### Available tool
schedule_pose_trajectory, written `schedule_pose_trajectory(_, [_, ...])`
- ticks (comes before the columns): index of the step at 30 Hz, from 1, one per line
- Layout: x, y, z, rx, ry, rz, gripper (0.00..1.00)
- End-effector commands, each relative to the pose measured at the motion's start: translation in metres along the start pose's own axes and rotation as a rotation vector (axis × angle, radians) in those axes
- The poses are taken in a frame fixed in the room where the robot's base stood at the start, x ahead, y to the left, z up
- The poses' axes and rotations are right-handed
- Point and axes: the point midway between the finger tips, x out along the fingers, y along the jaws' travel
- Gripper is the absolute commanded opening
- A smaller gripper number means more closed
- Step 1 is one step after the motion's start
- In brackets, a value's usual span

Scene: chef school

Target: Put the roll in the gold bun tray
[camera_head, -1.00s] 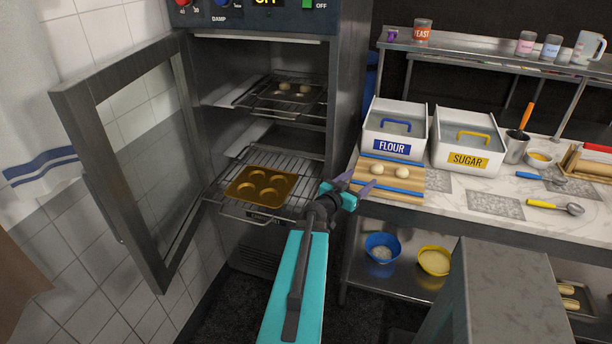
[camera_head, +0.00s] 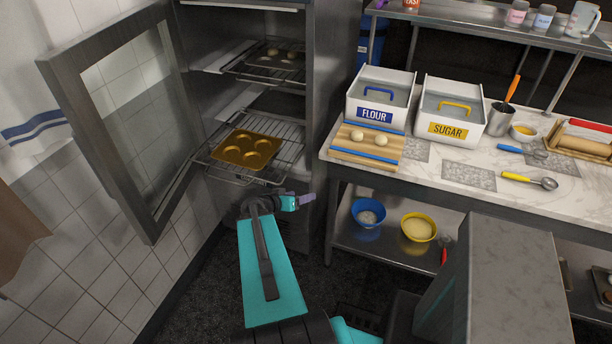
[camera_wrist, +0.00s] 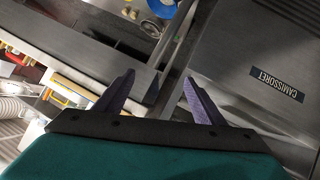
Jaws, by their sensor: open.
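Two pale round rolls lie side by side on a wooden board with blue strips (camera_head: 364,149): a left roll (camera_head: 357,136) and a right roll (camera_head: 382,142). The gold bun tray (camera_head: 247,150) rests on a pulled-out wire rack of the open cabinet, and its round cups look empty. My gripper (camera_head: 303,200) is below and right of the gold tray in the head view, left of the worktable. In the wrist view its purple fingers (camera_wrist: 158,88) are spread with nothing between them. I see no roll or gold tray clearly there.
The cabinet's glass door (camera_head: 130,110) stands open at the left. A dark tray (camera_head: 266,64) with dough balls sits on a higher rack. Flour (camera_head: 378,98) and sugar (camera_head: 450,110) bins stand behind the board. A grey metal block (camera_head: 500,270) fills the lower right.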

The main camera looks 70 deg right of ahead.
Motion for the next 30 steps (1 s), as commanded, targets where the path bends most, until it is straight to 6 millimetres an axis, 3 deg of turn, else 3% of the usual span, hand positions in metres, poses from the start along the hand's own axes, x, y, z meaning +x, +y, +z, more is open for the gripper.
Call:
schedule_pose_trajectory(1, [-0.008,-0.016,0.019,-0.037,-0.025,-0.019,0.63])
schedule_pose_trajectory(6, [-0.037,-0.059,0.078,-0.170,-0.118,-0.074,0.63])
schedule_pose_trajectory(15, [-0.098,-0.115,0.190,-0.436,-0.284,-0.184,0.63])
schedule_pose_trajectory(22, [-0.148,-0.138,0.278,-0.660,-0.405,-0.277,0.63])
schedule_pose_trajectory(30, [-0.210,-0.144,0.380,-0.938,-0.544,-0.395,0.63])
